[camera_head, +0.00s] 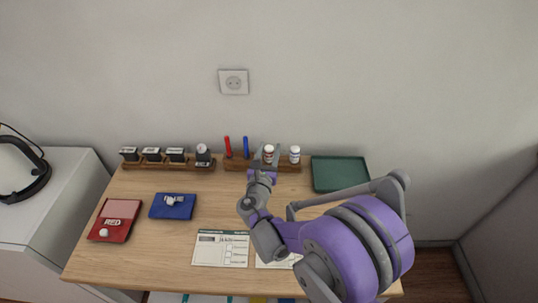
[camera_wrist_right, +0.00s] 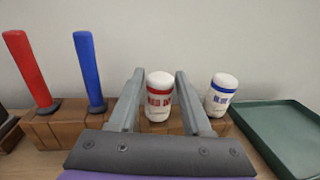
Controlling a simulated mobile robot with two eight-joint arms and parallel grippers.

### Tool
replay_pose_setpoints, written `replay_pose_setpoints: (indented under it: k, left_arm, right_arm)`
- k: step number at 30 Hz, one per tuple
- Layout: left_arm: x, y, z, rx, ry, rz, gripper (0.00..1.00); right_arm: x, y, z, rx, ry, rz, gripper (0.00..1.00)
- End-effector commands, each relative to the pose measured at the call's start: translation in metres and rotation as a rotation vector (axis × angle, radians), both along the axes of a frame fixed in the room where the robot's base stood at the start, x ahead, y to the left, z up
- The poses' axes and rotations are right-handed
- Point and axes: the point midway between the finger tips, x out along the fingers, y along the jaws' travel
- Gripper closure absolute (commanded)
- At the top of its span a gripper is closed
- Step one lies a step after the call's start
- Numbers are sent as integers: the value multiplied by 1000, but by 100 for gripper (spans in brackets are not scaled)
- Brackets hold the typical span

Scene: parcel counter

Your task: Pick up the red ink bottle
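The red ink bottle (camera_wrist_right: 158,98) is a small white bottle with a red label, upright in the wooden holder at the back of the desk. It also shows in the head view (camera_head: 268,150). My right gripper (camera_head: 266,156) is at the holder, and in the wrist view its fingers (camera_wrist_right: 157,92) are open on either side of the red ink bottle, with gaps visible at both sides. The bottle's lower part is partly hidden by my gripper. My left gripper is not in view.
A blue-labelled bottle (camera_wrist_right: 221,95) stands close to the right finger. A red marker (camera_wrist_right: 30,70) and a blue marker (camera_wrist_right: 89,72) stand left in the wooden holder (camera_wrist_right: 72,128). A green tray (camera_head: 340,174) lies right. Stamps, ink pads and paper forms occupy the desk.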

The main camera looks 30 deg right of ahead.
Motion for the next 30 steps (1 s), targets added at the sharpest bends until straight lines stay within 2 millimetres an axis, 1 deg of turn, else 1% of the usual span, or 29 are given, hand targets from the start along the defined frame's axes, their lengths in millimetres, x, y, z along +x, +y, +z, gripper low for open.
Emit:
replay_pose_setpoints:
  k: [1, 7, 8, 16, 19, 23, 27, 30]
  left_arm:
    - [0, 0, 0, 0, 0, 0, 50]
    - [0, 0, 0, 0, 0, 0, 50]
    - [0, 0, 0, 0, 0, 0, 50]
    - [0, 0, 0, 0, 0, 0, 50]
    - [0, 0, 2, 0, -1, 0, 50]
    - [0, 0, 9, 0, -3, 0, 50]
    - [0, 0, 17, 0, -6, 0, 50]
    - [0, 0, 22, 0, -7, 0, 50]
  right_arm:
    - [0, 0, 0, 0, 0, 0, 62]
    - [0, 0, 0, 0, 0, 0, 98]
    - [0, 0, 0, 0, 0, 0, 100]
    - [0, 0, 0, 0, 0, 0, 100]
    - [-1, 0, 6, 0, 0, 0, 100]
    - [-1, 0, 27, -1, -1, 0, 100]
    - [-1, 0, 57, -1, -1, 0, 100]
    - [-1, 0, 76, -1, -1, 0, 100]
